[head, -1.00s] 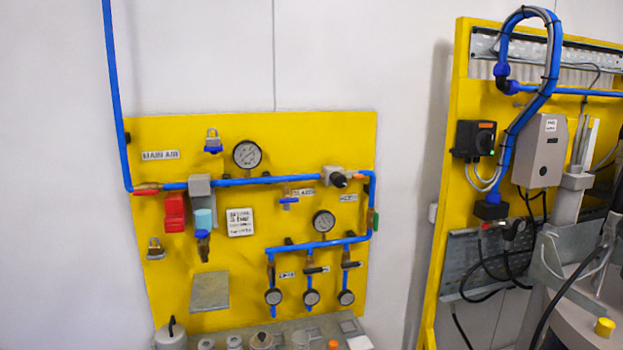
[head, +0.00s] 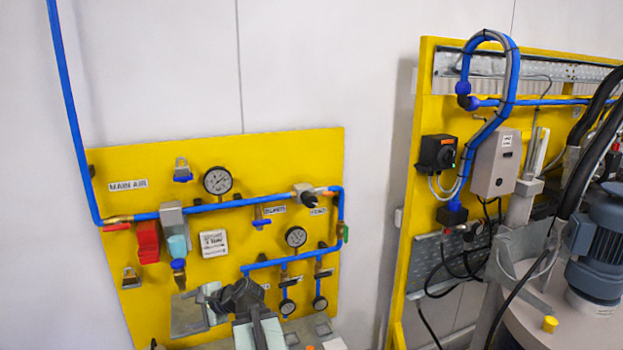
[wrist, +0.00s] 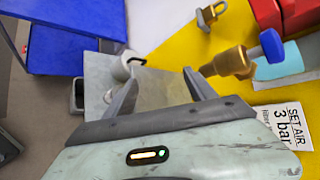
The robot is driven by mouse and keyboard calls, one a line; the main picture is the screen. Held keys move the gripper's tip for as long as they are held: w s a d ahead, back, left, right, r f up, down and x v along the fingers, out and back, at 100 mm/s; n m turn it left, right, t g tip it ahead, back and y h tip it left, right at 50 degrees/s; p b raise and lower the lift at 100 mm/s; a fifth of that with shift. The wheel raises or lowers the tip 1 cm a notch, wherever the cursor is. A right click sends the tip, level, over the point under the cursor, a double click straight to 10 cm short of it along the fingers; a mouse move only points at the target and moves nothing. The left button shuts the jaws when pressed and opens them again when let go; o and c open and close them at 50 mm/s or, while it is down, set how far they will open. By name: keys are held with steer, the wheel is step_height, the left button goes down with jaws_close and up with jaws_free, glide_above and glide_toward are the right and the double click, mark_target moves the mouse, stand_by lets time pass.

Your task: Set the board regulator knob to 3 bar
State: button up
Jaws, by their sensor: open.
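A black regulator knob (head: 309,199) sticks out of a grey block on the blue air line, at the upper right of the yellow board (head: 110,162) in the head view. A round gauge (head: 217,180) sits above the same line. A white sign (head: 213,243) hangs below; in the wrist view the sign (wrist: 285,125) reads "SET AIR 3 bar". My gripper (head: 228,298) is in front of the board's lower part, below and left of the knob. In the wrist view my gripper (wrist: 160,76) is open and empty. The knob does not show there.
A brass fitting with a blue handle (wrist: 235,60) is close to my right finger in the wrist view. A red valve block (head: 148,242) and lower small gauges (head: 287,307) project from the board. A second yellow board (head: 425,180) with machinery stands at the right.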

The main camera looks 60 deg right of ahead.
steer(key=s+d+r+m+t+h+p, duration=0.25)
steer(key=s+d+r+m, duration=0.2)
steer(key=d+r, duration=0.4)
steer(key=s+d+r+m+t+h+p, duration=0.15)
steer(key=s+d+r+m+h, duration=0.35)
steer(key=d, duration=0.6)
steer(key=m+g+h+p, duration=0.1)
steer(key=m+h+p, duration=0.4)
steer(key=m, duration=0.8)
glide_toward(312, 204)
steer(key=b+x, duration=0.1)
steer(key=x, duration=0.1)
steer(key=shift+n, duration=0.25)
steer(key=x, duration=0.8)
steer(key=shift+w+d, duration=0.1)
steer(key=shift+d, duration=0.05)
steer(key=c, duration=1.4)
steer(key=shift+n, duration=2.8)
